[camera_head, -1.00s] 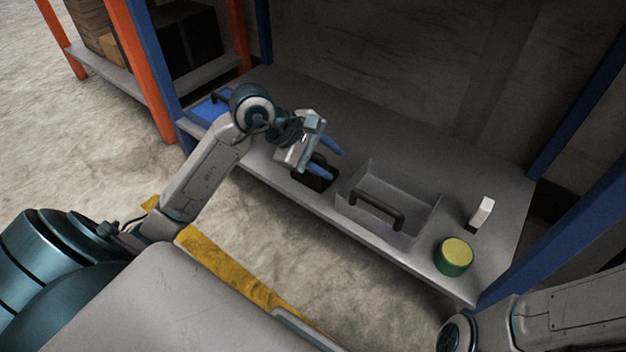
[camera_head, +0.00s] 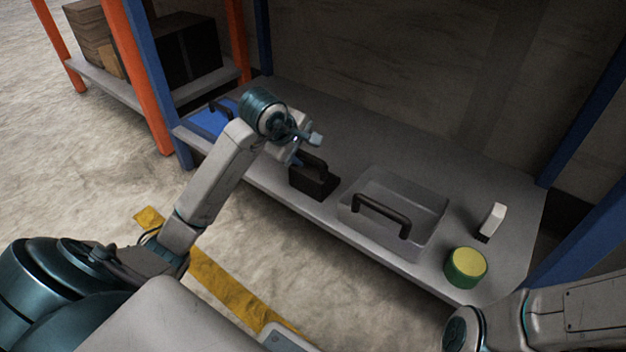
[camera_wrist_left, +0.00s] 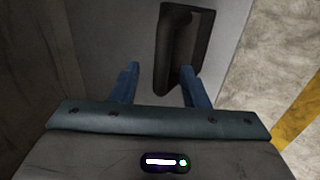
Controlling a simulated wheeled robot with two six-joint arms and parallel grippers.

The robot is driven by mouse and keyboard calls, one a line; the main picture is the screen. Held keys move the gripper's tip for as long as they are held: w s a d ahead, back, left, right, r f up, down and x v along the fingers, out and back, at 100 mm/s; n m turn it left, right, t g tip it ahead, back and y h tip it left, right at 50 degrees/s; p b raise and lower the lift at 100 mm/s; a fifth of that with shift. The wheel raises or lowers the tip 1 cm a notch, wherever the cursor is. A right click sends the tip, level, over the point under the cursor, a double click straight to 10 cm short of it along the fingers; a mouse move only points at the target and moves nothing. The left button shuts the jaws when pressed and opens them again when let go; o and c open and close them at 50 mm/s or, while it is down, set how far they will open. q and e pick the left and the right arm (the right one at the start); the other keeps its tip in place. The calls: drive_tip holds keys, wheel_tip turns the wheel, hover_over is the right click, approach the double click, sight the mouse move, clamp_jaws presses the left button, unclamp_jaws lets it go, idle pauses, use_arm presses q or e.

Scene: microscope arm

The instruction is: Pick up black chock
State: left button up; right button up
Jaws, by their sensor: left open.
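The black chock (camera_head: 314,183) stands on the grey shelf near its front edge, left of the grey tray. It is a dark block with a loop handle on top. In the left wrist view the dark chock (camera_wrist_left: 168,52) shows just ahead of the blue fingers, and the right finger overlaps its lower part. My left gripper (camera_wrist_left: 160,72) is open, with nothing held between its fingers. In the head view its wrist hangs above and behind the chock, and the fingers are mostly hidden. My right gripper is out of view.
A grey tray (camera_head: 436,226) with a dark handle stands right of the chock. A green and yellow round sponge (camera_head: 466,267) and a white-handled brush (camera_head: 493,220) are farther right. A blue item (camera_head: 208,124) lies at the left end. Blue posts (camera_head: 585,105) flank the shelf (camera_head: 400,142).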

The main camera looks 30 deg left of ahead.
sight(308, 157)
use_arm(q)
drive_tip(key=b+x, duration=0.2)
drive_tip(key=x, duration=0.1)
drive_tip(key=b+x, duration=0.1)
drive_tip(key=shift+s+d+f, duration=0.1)
drive_tip(key=shift+d+f, duration=0.15)
drive_tip(key=shift+d, duration=0.05)
drive_tip(key=shift+r, duration=0.1)
drive_tip(key=shift+c, duration=0.4)
clamp_jaws()
idle(0.6)
